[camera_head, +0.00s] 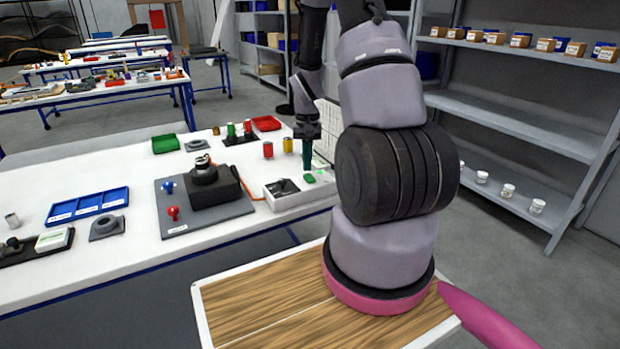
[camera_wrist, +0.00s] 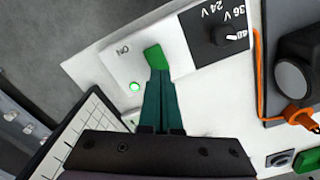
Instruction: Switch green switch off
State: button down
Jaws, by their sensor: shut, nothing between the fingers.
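The green switch (camera_wrist: 155,57) sits on a white power box (camera_wrist: 95,68), next to the printed word ON. A small round green lamp (camera_wrist: 135,87) beside it glows. My gripper (camera_wrist: 160,80) has dark green fingers pressed together with nothing between them. Its tips are at the switch's lower edge in the wrist view; I cannot tell whether they touch. In the head view my gripper (camera_head: 307,165) points down over the power box (camera_head: 290,201), close above the green switch (camera_head: 309,178).
A black knob (camera_wrist: 230,38) marked with voltages is on the same box. An orange cable (camera_wrist: 259,75) runs by the box. A black device on a grey plate (camera_head: 230,217), a blue tray (camera_head: 88,206) and coloured cylinders (camera_head: 268,149) stand on the white table.

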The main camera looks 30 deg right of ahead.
jog(key=shift+f, duration=0.9)
dwell(0.8)
jog(key=shift+r, duration=3.5)
notch_tip(320, 180, up, 18)
jog(key=t, duration=0.3)
send_over(307, 174)
jog(key=s+a, duration=0.5)
jog(key=a, duration=0.1)
jog(key=s+a+r+n+t+y, duration=0.1)
jog(key=s+a+r+t+y, duration=0.1)
jog(key=s+a+r+t, duration=0.2)
jog(key=s+a+r, duration=0.3)
jog(key=s+r, duration=0.5)
jog(key=s, duration=0.3)
jog(key=shift+a+r, duration=0.15)
jog(key=shift+a, duration=0.05)
